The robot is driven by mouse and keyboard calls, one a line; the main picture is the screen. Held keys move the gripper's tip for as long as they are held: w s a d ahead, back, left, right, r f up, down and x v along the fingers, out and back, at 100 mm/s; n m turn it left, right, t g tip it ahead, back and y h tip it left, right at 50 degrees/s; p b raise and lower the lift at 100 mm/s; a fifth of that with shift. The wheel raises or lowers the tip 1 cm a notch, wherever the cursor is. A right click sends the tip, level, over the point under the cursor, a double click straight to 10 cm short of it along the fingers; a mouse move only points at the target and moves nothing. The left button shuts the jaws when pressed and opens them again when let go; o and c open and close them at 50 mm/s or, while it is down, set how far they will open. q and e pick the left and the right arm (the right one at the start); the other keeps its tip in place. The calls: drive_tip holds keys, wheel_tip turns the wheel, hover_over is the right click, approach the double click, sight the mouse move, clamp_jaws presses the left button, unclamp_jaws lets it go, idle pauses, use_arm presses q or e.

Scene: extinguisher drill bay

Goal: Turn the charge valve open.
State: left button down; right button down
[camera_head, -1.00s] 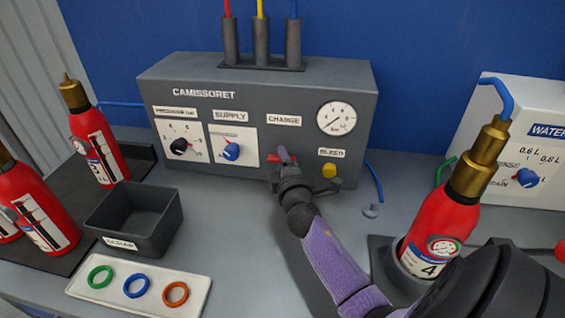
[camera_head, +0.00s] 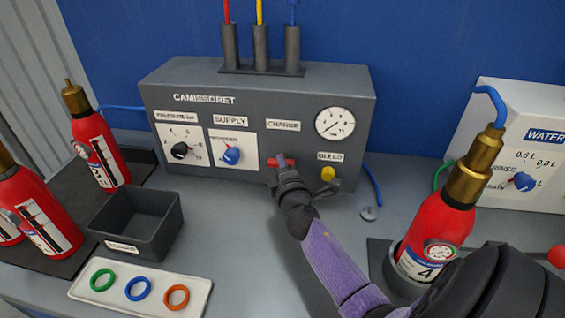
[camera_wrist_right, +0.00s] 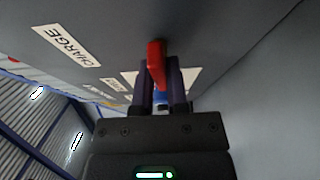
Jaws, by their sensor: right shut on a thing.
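The charge valve has a red handle (camera_head: 272,163) on the front of the grey panel, below the CHARGE label. My right gripper (camera_head: 283,162) reaches up to it from below and covers part of it. In the right wrist view the red handle (camera_wrist_right: 156,65) sits between the two dark fingers of the right gripper (camera_wrist_right: 162,85), which is shut on it. The handle lies roughly crosswise in the head view, though its exact angle is partly hidden. My left gripper is not in view.
The grey panel (camera_head: 200,85) carries a pressure knob (camera_head: 180,150), a blue supply knob (camera_head: 232,155), a gauge (camera_head: 335,122) and a yellow bleed knob (camera_head: 327,173) close to my right gripper. A red extinguisher (camera_head: 440,225) stands right of my arm. A scrap bin (camera_head: 165,238) stands left.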

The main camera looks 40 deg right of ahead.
drive_tip(key=n+g+p, duration=0.1)
drive_tip(key=n+p, duration=0.1)
drive_tip(key=p, duration=0.1)
drive_tip(key=n+g+p, duration=0.1)
drive_tip(key=n+p, duration=0.1)
drive_tip(key=p, duration=0.1)
drive_tip(key=n+g+p, duration=0.1)
drive_tip(key=n+p, duration=0.2)
drive_tip(key=shift+r+g+p, duration=0.3)
drive_tip(key=shift+r, duration=0.1)
drive_tip(key=shift+w+f+n+g+h+p, duration=0.1)
drive_tip(key=shift+n+g+h+p, duration=0.2)
drive_tip(key=shift+n+g+p, duration=0.7)
drive_tip(key=n+h+p, duration=0.1)
drive_tip(key=n, duration=0.1)
drive_tip(key=shift+a+f+n+g, duration=0.1)
drive_tip(key=shift+n+g, duration=0.5)
drive_tip(key=shift+n, duration=0.1)
drive_tip(key=shift+f, duration=0.1)
